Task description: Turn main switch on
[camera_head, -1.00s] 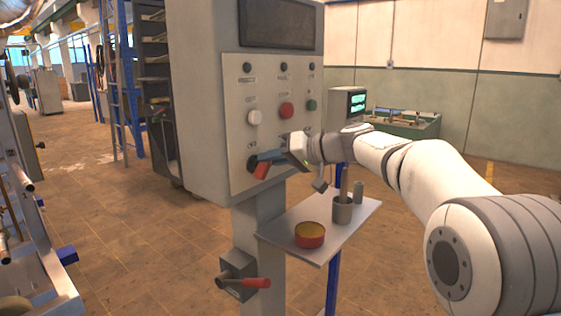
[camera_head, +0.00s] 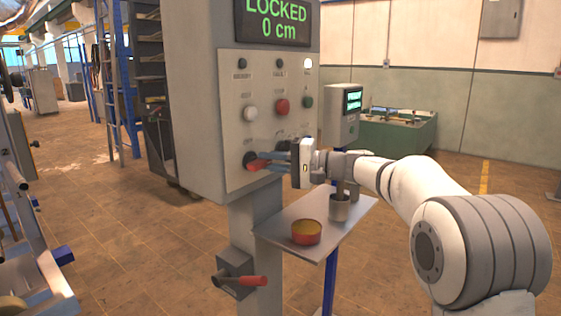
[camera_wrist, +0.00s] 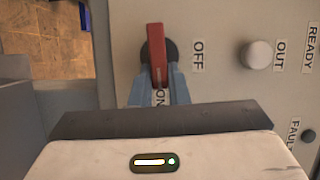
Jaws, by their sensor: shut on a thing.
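The main switch is a red handle on a dark round base (camera_head: 250,161), low on the left of the grey control panel (camera_head: 232,120). The handle now lies about level, pointing right. In the wrist view the red handle (camera_wrist: 156,45) points toward the ON label (camera_wrist: 161,97), which is partly hidden between the fingers; the OFF label (camera_wrist: 198,56) is beside it. My gripper (camera_head: 262,162) is shut on the handle's outer end, one blue finger on each side, as the wrist view also shows (camera_wrist: 160,78). The display (camera_head: 275,22) is lit and reads LOCKED, 0 cm.
A white indicator lamp (camera_head: 308,63) is lit at the panel's top right. White (camera_head: 250,113), red (camera_head: 282,106) and green (camera_head: 308,101) buttons sit above the switch. A shelf (camera_head: 300,232) with a red-yellow bowl (camera_head: 306,232) and a grey cup (camera_head: 340,208) stands below my arm.

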